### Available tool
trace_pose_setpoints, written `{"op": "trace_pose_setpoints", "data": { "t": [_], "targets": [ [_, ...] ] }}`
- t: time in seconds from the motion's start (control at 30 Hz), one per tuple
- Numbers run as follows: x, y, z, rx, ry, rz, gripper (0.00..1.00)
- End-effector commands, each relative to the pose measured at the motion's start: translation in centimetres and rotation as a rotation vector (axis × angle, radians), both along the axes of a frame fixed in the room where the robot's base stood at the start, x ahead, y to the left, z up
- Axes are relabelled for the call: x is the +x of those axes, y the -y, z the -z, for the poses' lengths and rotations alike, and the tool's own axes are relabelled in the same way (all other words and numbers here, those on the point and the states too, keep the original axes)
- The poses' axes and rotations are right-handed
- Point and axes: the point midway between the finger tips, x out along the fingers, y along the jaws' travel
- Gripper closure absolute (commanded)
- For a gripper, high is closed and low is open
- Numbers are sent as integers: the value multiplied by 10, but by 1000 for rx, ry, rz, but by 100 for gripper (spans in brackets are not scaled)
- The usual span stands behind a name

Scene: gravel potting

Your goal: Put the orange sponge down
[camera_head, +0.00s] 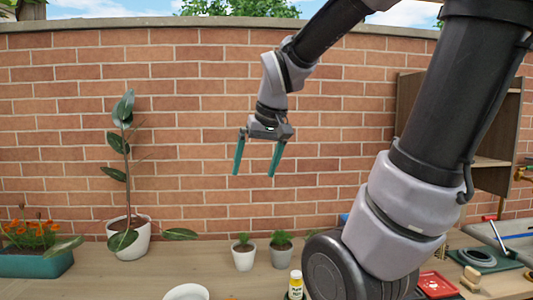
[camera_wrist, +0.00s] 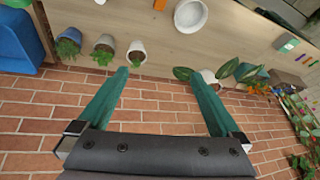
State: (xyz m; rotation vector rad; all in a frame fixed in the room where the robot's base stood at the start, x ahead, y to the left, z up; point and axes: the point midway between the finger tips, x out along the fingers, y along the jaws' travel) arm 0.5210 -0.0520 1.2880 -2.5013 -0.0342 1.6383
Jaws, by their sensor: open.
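My gripper (camera_head: 253,175) is raised in front of the brick wall, well above the table. Its teal fingers are wide apart and nothing is between them; they also show in the wrist view (camera_wrist: 160,75). A small orange block (camera_wrist: 160,5), which looks like the sponge, lies on the wooden table at the top edge of the wrist view, beside the white bowl (camera_wrist: 190,15). It is apart from my gripper. In the head view that spot is at the bottom edge, and I cannot make out the block clearly there.
Small potted plants (camera_head: 243,256) stand mid-table, with a yellow-labelled bottle (camera_head: 295,284) in front. A tall plant in a white pot (camera_head: 131,240) and a teal flower planter (camera_head: 38,262) stand left. A red tray (camera_head: 436,284) lies right. Bare table (camera_head: 150,275) shows left of the bowl.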

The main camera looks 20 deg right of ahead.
Motion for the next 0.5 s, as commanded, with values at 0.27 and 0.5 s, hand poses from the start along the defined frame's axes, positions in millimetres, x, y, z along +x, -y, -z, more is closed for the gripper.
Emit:
{"op": "trace_pose_setpoints", "data": {
  "t": [0.27, 0.5],
  "targets": [
    [-48, 6, -36, 181, 146, 202, 0],
    [-53, 6, -39, 207, 161, 228, 0]
  ]
}}
